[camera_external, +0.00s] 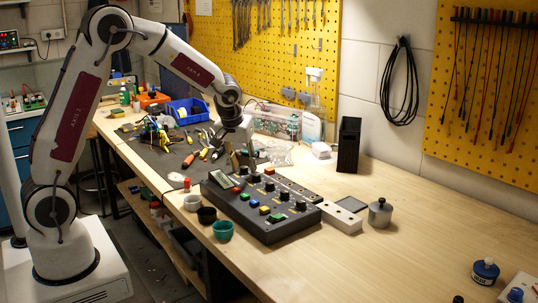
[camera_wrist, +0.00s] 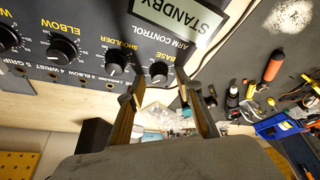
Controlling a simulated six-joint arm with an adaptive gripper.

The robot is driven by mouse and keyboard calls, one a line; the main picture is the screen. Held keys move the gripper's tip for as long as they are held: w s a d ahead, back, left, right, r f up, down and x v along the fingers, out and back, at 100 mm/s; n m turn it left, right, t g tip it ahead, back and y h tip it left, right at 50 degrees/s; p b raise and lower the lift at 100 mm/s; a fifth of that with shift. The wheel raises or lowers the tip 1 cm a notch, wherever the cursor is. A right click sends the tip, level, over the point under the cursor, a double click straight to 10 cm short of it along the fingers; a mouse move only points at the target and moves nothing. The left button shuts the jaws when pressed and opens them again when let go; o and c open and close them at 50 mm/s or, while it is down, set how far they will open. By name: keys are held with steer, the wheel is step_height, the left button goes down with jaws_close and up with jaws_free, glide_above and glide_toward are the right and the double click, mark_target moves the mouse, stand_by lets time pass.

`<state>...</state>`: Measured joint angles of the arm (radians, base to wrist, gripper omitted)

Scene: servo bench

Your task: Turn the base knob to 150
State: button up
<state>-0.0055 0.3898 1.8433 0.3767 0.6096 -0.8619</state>
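The base knob (camera_wrist: 158,72) is a dark round knob by the "BASE" label on the black arm control panel (camera_wrist: 95,28), upside down in the wrist view. Its setting is too small to read. My gripper (camera_wrist: 162,85) is open, with one finger on each side of the base knob in the picture; I cannot tell whether they touch it. The shoulder knob (camera_wrist: 115,66) and elbow knob (camera_wrist: 62,50) are beside it. The display (camera_wrist: 182,18) reads "STANDBY". In the external view my gripper (camera_external: 243,160) is at the far edge of the control box (camera_external: 277,232).
Pliers and screwdrivers (camera_external: 205,150) lie on a dark mat behind the box. Small cups (camera_external: 222,230) stand at its left. A white block (camera_external: 340,220) and a metal pot (camera_external: 380,212) are at its right. The front right of the bench is mostly clear.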

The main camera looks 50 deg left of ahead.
jaws_close()
steer(key=shift+a+m+t+h, duration=0.1)
steer(key=shift+m+t+h, duration=0.2)
steer(key=shift+m, duration=0.7)
steer(key=shift+m+h, duration=0.4)
steer(key=shift+m, duration=0.8)
steer(key=shift+a+m+h, duration=0.1)
steer(key=shift+m+h, duration=0.6)
steer(key=shift+m, duration=1.6)
